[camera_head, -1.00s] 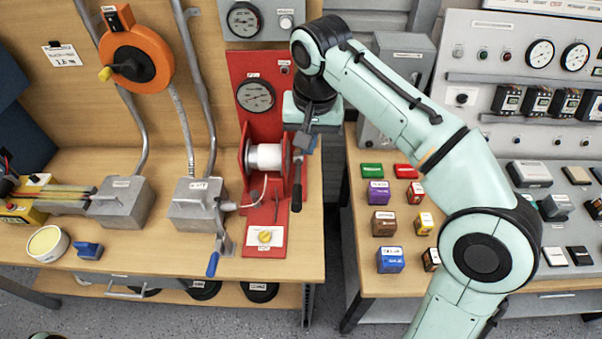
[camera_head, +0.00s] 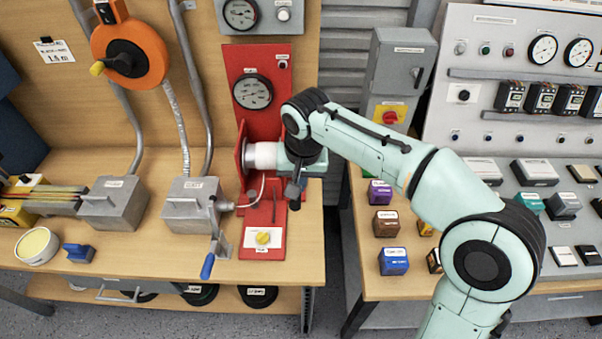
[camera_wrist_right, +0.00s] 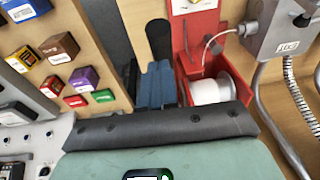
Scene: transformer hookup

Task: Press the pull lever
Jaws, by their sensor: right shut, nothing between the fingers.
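The red pull station (camera_head: 262,215) stands on the wooden bench with a white spool (camera_head: 264,156) in its frame. A lever with a black grip (camera_head: 293,192) hangs at the station's right side; its upper part is hidden by my right wrist. My right gripper (camera_wrist_right: 157,65) is shut and empty. In the right wrist view its blue fingers lie just below the black lever grip (camera_wrist_right: 158,40); I cannot tell whether they touch. In the head view the right hand is right of the spool and its fingers are mostly hidden. My left gripper is not in view.
A grey box with a blue-handled crank (camera_head: 207,265) stands left of the station. A round gauge (camera_head: 253,92) is on the red panel above. Small coloured boxes (camera_head: 393,261) stand on the right-hand bench, beyond a gap between the benches.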

